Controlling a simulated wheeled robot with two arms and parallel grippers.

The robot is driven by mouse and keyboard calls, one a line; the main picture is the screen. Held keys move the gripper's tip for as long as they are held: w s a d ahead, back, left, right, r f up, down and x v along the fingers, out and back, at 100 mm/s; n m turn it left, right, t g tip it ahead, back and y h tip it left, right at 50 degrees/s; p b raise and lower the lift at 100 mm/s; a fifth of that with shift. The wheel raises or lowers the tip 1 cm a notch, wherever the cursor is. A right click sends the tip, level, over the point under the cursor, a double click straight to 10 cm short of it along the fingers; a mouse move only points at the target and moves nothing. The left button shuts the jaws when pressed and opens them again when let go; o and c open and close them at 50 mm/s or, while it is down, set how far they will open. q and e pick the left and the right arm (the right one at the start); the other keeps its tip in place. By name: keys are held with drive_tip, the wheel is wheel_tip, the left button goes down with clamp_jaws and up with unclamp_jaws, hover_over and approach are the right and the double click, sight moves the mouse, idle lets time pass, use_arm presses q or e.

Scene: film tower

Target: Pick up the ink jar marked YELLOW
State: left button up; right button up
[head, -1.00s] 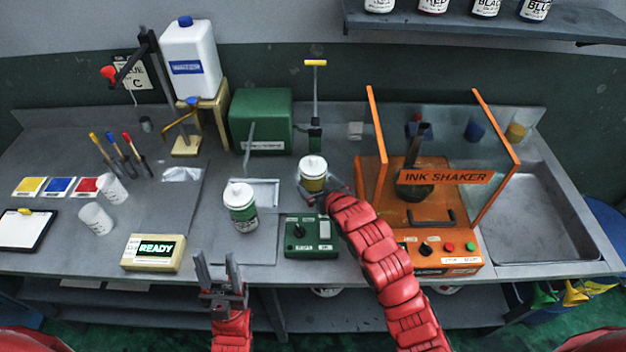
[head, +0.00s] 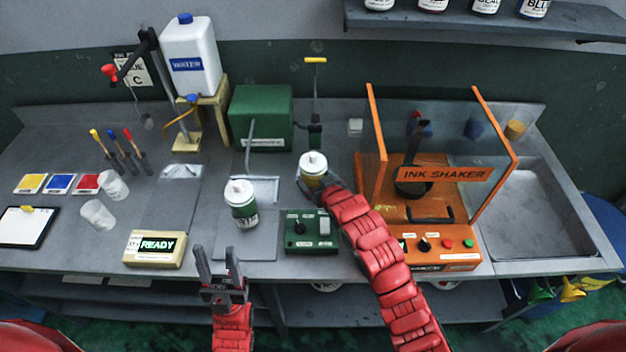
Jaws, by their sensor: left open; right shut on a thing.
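A jar with a white lid and a yellow band (head: 312,166) stands near the middle of the bench, in front of the yellow-handled press. Its label cannot be read from here. My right gripper (head: 314,190) is shut on this jar, and its fingers hide the lower part. I cannot tell whether the jar touches the bench. My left gripper (head: 218,262) is open and empty, pointing up at the bench's front edge. A second white-lidded jar with a green label (head: 242,203) stands on the bench above and right of my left gripper.
The orange ink shaker (head: 430,215) with clear side panels stands right of my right arm. A green control box (head: 311,232) sits left of that arm. A scale reading READY (head: 155,248), white cups (head: 98,214) and a green machine (head: 262,118) occupy the left half. A sink (head: 545,215) is at right.

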drive_tip(key=shift+c, duration=0.8)
drive_tip(key=shift+r, duration=0.1)
